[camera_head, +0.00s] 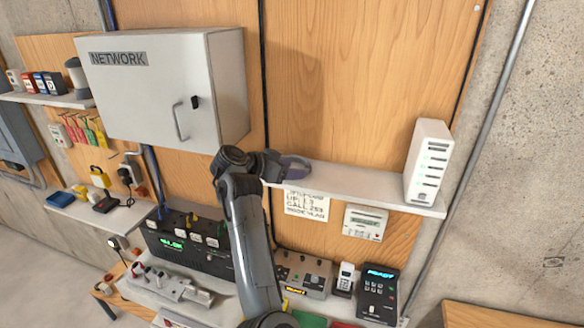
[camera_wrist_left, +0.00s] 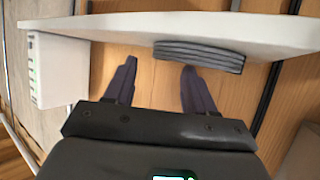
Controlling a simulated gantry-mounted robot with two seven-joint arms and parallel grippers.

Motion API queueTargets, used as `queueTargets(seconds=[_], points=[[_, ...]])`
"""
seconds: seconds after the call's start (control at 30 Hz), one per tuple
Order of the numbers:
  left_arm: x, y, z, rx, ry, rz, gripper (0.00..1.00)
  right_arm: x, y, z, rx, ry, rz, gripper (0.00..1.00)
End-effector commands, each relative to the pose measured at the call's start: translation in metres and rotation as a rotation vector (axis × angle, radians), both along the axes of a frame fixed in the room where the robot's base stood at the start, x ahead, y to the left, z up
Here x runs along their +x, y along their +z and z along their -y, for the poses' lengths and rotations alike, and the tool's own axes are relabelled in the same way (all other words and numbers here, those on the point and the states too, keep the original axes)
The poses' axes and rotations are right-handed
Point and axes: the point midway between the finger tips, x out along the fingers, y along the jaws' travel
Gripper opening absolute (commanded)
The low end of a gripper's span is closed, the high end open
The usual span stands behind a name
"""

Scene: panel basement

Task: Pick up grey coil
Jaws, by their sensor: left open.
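The grey coil (camera_wrist_left: 200,56) shows in the left wrist view as a dark grey ridged bundle against the white shelf (camera_wrist_left: 110,27). In the head view the coil (camera_head: 297,164) is at the left end of the shelf (camera_head: 345,181), partly hidden by my gripper. My left gripper (camera_wrist_left: 160,65) is open with nothing between its fingers. Its right-hand finger in the wrist view reaches close to the coil; I cannot tell if they touch. In the head view my left gripper (camera_head: 277,166) is at the shelf's left end. My right gripper is not in view.
A white network cabinet (camera_head: 165,88) hangs left of the shelf. A white router box (camera_head: 428,161) stands at the shelf's right end, with bare shelf between it and the coil. Below are a wall panel (camera_head: 366,222), a dark keypad device (camera_head: 378,293) and other equipment.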

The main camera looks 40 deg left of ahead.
Motion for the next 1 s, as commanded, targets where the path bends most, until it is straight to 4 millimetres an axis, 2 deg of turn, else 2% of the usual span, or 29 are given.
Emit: queueTargets(seconds=[0.23, 0.57, 0.67, 0.93, 1.0], points=[[0.027, -0.014, 0.007, 0.0, -0.001, -0.001, 0.55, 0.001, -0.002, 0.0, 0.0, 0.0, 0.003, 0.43], [0.032, -0.016, 0.008, 0.0, 0.0, 0.0, 0.55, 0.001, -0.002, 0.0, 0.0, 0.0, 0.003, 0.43], [0.032, -0.016, 0.008, 0.001, 0.0, 0.0, 0.43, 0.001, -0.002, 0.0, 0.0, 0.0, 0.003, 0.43], [0.032, -0.017, 0.008, 0.0, 0.0, -0.001, 0.01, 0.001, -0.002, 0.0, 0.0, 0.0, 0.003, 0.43], [0.032, -0.017, 0.008, 0.0, 0.0, -0.002, 0.0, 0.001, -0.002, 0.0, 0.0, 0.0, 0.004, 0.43]])
